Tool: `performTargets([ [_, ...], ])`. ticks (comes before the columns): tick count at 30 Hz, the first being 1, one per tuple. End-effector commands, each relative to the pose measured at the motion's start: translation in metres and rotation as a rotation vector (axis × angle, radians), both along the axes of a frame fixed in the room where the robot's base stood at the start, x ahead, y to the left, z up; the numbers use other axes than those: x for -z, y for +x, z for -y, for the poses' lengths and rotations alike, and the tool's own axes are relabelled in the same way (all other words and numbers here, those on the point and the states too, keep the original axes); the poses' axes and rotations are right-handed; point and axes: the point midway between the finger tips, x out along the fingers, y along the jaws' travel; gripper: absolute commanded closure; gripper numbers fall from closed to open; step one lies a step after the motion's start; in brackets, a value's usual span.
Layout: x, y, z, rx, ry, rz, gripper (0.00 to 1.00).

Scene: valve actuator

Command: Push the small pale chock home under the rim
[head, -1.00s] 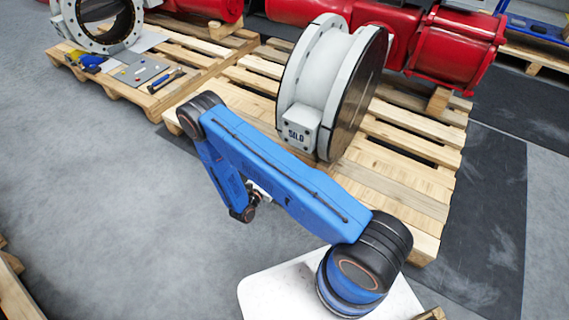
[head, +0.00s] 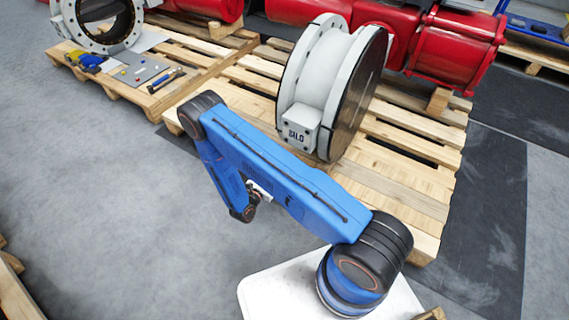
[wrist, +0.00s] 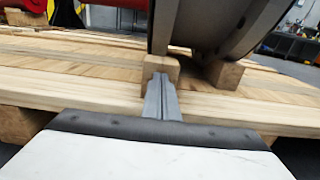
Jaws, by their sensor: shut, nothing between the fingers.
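The small pale chock (wrist: 160,63) is a wooden block on the pallet in the wrist view, at the foot of the grey rim (wrist: 159,30). My gripper (wrist: 162,77) is shut and empty, its fingers pointing at the chock's near face and covering part of it. I cannot tell whether the fingertips touch it. The round grey valve body (head: 325,85) stands upright on the pallet in the head view.
A second wooden block (wrist: 226,74) sits under the round body, to the right of the chock. The slatted pallet (head: 405,185) carries the valve. Red cylinders (head: 455,50) lie behind it. Another pallet (head: 150,100) with tools stands at the left. Grey floor (head: 110,190) is clear at left.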

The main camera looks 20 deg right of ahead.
Motion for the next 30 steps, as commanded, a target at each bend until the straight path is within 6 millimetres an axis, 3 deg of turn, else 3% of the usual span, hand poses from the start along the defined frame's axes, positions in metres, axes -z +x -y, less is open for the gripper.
performTargets([
  [30,0.0,0.014,0.02,0.001,0.0,0.0,1.0],
])
